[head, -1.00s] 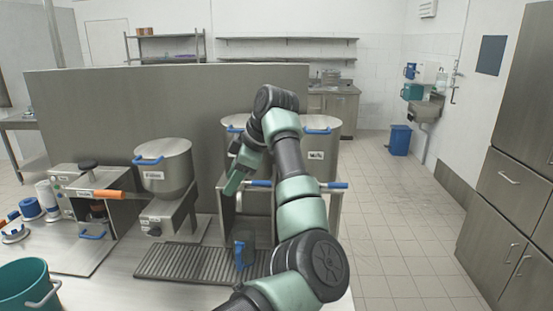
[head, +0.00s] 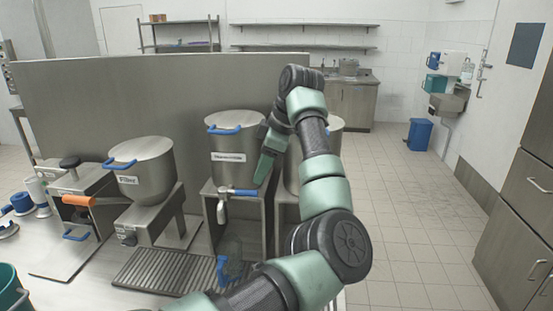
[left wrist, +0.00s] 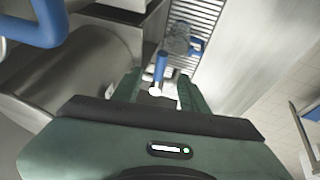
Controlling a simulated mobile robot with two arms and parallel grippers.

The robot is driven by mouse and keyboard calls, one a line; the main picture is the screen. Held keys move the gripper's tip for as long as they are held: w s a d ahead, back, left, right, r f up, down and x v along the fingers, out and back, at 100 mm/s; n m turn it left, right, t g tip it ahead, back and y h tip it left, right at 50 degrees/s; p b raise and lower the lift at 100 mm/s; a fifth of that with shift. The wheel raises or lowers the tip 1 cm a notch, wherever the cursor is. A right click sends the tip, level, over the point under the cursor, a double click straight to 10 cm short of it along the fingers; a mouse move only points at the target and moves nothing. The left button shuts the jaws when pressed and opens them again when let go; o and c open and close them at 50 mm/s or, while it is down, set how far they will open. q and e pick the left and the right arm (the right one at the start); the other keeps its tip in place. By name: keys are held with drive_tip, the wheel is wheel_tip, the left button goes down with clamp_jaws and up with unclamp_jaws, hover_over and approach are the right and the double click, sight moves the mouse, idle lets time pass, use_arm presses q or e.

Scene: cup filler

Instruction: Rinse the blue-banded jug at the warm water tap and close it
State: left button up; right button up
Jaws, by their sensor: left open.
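The jug (head: 232,250) is clear with a blue handle. It stands on the drip grating below the left tap; the left wrist view shows it (left wrist: 178,40) beyond my fingers. The left tap has a blue lever (head: 240,192), sticking out to the right under a steel vat (head: 228,172) whose label is too small to read surely. My left gripper (head: 263,178) is open and empty, pointing down at the lever's right end. In the left wrist view, the blue lever (left wrist: 161,66) shows between my fingers (left wrist: 160,84); contact cannot be told. My right gripper is out of view.
A second vat (head: 335,130) is mostly hidden behind my left arm. A filter hopper (head: 140,172) stands to the left. The grating (head: 165,272) has free room left of the jug. A teal bucket (head: 8,288) is at the front left. A steel panel (head: 110,110) rises behind.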

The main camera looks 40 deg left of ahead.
sight(250, 191)
use_arm(q)
drive_tip(key=p+x, duration=0.1)
drive_tip(key=x, duration=0.1)
drive_tip(key=s+p+x, duration=0.1)
drive_tip(key=x, duration=0.1)
drive_tip(key=shift+a+f, duration=0.15)
drive_tip(key=shift+a, duration=0.1)
drive_tip(key=shift+w+a+f+p, duration=0.15)
drive_tip(key=shift+a+f, duration=0.05)
drive_tip(key=shift+f, duration=0.3)
drive_tip(key=shift+w+a+f+p, duration=0.1)
drive_tip(key=shift+a+f+p, duration=0.1)
drive_tip(key=shift+f, duration=0.35)
drive_tip(key=shift+w+a+f, duration=0.1)
drive_tip(key=shift+f, duration=0.35)
clamp_jaws()
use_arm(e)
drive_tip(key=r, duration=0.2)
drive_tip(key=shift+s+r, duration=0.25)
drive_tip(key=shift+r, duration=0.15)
